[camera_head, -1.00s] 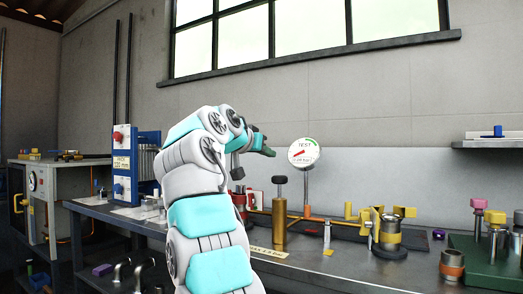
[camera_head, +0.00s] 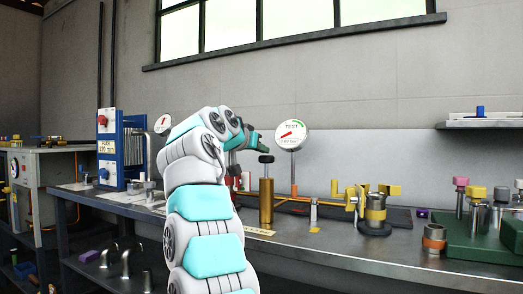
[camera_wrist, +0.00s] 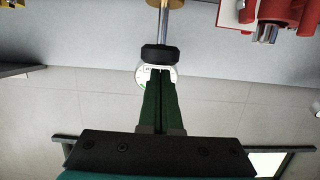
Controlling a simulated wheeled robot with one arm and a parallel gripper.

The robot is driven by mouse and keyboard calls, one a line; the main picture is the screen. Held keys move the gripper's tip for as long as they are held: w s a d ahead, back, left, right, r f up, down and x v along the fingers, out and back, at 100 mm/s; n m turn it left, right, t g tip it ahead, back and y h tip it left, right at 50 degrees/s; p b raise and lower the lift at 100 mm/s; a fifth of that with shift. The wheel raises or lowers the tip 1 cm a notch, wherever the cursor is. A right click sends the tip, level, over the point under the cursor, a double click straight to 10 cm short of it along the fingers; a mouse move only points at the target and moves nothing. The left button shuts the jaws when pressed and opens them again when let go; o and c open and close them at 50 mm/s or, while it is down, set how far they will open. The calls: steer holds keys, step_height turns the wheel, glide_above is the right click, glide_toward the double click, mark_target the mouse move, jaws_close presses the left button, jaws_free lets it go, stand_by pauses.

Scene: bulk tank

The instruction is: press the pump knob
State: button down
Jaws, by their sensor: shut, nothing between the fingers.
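The pump is an upright brass cylinder (camera_head: 266,203) on the bench, with a thin rod topped by a black knob (camera_head: 266,158). My gripper (camera_head: 264,148) is just above the knob, close to it; I cannot tell from this view whether they touch. In the wrist view, which looks upside down, my green fingers (camera_wrist: 158,74) are together and empty. Their tips are close to the black knob (camera_wrist: 160,54), with the steel rod (camera_wrist: 163,24) beyond it. A round gauge partly hides behind the fingers in that view.
The TEST gauge (camera_head: 292,135) stands on a stem right of the pump. A red fitting (camera_wrist: 285,14) shows beside the pump in the wrist view. Yellow valves, a steel pot (camera_head: 374,214) and a green block (camera_head: 470,237) stand farther right. A blue press (camera_head: 123,158) stands left.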

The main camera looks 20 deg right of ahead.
mark_target(262, 161)
step_height(262, 161, down, 4)
steer(key=b, duration=0.3)
steer(key=shift+r+b, duration=0.15)
steer(key=shift+b, duration=0.25)
steer(key=shift+r, duration=0.15)
steer(key=shift+d+r+p, duration=0.1)
steer(key=shift+r+p, duration=0.3)
steer(key=shift+p, duration=0.05)
steer(key=s+a+r, duration=0.5)
steer(key=s+a, duration=0.1)
steer(key=a, duration=0.1)
steer(key=shift+a+r, duration=0.3)
steer(key=shift+a, duration=0.1)
stand_by(0.6)
